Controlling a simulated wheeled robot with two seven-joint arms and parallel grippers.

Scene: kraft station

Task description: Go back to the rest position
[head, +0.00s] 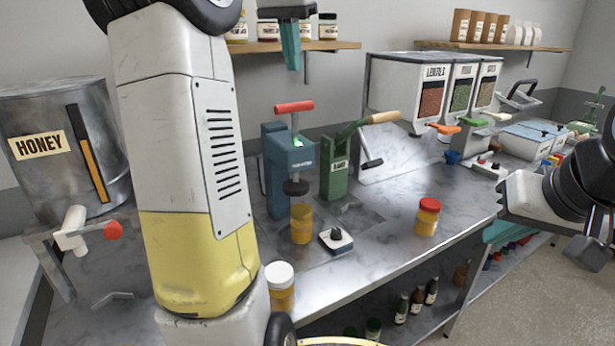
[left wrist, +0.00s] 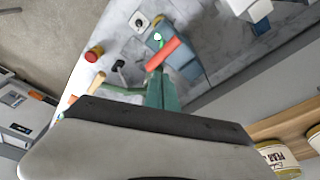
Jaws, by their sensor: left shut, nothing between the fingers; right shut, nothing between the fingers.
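My left gripper (head: 291,55) is high at the top middle of the head view, in front of the wall shelf. Its teal fingers point down, together and empty, above the red-handled blue press. In the left wrist view its teal fingers (left wrist: 163,92) are seen from behind, pointing toward the press's red handle. My left arm crosses the left part of the head view. My right gripper (head: 503,232) is at the right, past the counter's front edge; its teal fingers are partly hidden under its pale body, shut with nothing seen in them.
A honey tank (head: 45,150) stands at left. The blue press (head: 292,160) and green lever machine (head: 340,175) stand mid-counter. A red-lidded jar (head: 428,217) and white-lidded jar (head: 280,288) stand nearer the front. Dispensers (head: 395,85) are at the back. Bare counter (head: 385,240) surrounds the red-lidded jar.

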